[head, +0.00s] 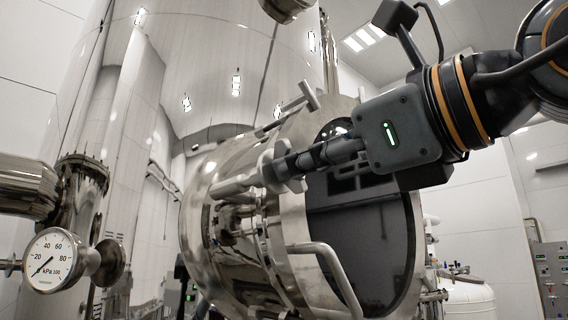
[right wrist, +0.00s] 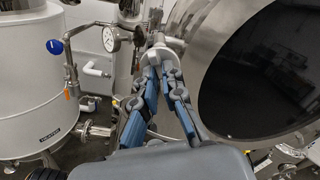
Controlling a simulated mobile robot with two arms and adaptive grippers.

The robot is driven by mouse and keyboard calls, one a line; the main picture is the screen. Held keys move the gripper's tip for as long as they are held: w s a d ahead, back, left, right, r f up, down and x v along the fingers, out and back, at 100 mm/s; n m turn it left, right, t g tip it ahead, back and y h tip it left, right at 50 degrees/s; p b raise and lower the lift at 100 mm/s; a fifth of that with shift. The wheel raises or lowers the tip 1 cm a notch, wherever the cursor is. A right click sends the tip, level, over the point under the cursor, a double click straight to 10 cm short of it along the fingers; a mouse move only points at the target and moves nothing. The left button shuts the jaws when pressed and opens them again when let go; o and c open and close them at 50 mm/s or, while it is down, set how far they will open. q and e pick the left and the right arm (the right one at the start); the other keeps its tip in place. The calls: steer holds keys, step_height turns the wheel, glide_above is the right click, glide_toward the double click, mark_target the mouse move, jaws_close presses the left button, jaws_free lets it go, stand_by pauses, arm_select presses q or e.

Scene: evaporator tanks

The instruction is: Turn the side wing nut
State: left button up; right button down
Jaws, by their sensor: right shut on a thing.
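The side wing nut (head: 268,172) is a pale metal piece with rounded wings at the near rim of the round tank door. My right gripper (head: 292,163) reaches in from the right and is shut on it. In the right wrist view, the two blue-grey fingers (right wrist: 162,68) converge on the pale nut (right wrist: 174,44), and the fingertips partly cover it. My left gripper is not in view.
The steel tank (head: 218,172) has a dark round door window (head: 360,240). A bent handle (head: 328,262) sticks out below the nut, and a T-shaped fastener (head: 308,95) stands above it. A pressure gauge (head: 52,260) is at lower left.

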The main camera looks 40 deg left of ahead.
steer(key=shift+n, duration=0.4)
steer(key=shift+n, duration=1.1)
steer(key=shift+n+p, duration=0.5)
steer(key=shift+n, duration=0.7)
steer(key=shift+f+n+p, duration=0.1)
steer(key=shift+n+p, duration=0.2)
steer(key=shift+n, duration=0.8)
